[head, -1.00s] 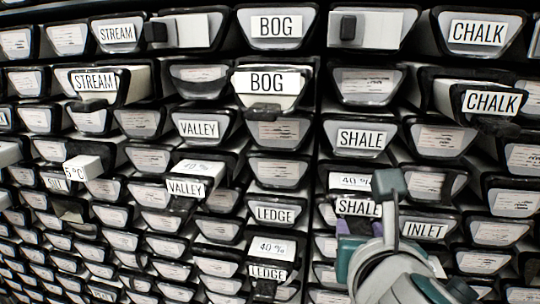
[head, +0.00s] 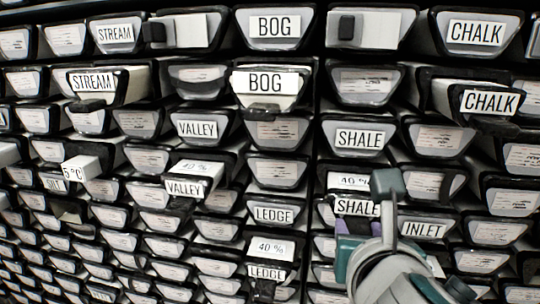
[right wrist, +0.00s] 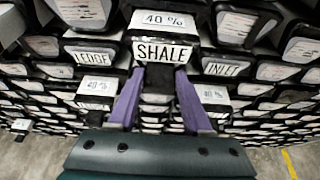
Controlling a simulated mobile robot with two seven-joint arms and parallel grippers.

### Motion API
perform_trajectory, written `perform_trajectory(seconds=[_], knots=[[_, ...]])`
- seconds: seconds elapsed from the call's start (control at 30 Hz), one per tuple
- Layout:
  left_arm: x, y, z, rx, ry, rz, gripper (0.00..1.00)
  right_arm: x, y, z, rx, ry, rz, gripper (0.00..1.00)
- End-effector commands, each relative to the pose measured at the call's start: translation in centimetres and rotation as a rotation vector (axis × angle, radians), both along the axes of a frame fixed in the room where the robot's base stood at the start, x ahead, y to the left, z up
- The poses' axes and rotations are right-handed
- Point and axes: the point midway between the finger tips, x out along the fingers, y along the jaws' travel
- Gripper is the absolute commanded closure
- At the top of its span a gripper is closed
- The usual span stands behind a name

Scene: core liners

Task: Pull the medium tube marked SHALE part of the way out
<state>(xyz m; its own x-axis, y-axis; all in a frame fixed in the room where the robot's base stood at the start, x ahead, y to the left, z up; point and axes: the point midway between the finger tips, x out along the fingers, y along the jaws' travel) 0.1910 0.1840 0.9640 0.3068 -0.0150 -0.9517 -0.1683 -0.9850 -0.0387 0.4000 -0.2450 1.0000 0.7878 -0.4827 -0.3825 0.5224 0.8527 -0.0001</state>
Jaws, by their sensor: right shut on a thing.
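The tube marked SHALE (head: 357,208) sticks out of the rack right of centre in the head view, with "40 %" on its top face. It also shows at the top middle of the right wrist view (right wrist: 161,52). My right gripper (right wrist: 160,78) has its two purple fingers closed on the dark grip just below the SHALE label. In the head view the right gripper (head: 358,226) partly hides that grip. Another SHALE label (head: 360,139) is on a flush end face above. My left gripper is not in view.
The rack is densely filled with tube ends. Neighbours marked LEDGE (head: 274,215) and INLET (head: 424,230) flank the SHALE tube. Other tubes stick out, such as VALLEY (head: 186,188) and CHALK (head: 490,102). The floor (right wrist: 245,163) shows below in the wrist view.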

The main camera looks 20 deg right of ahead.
Motion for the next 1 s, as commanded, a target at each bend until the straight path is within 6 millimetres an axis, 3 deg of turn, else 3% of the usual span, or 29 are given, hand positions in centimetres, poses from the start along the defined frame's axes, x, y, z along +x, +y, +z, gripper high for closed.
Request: perform_trajectory(seconds=[0.33,1.0], knots=[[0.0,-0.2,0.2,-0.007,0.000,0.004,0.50,-0.1,0.2,0.7,-0.008,-0.015,0.006,1.00],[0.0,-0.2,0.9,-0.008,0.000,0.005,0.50,-4.9,3.1,0.2,0.000,-0.002,0.002,1.00]])
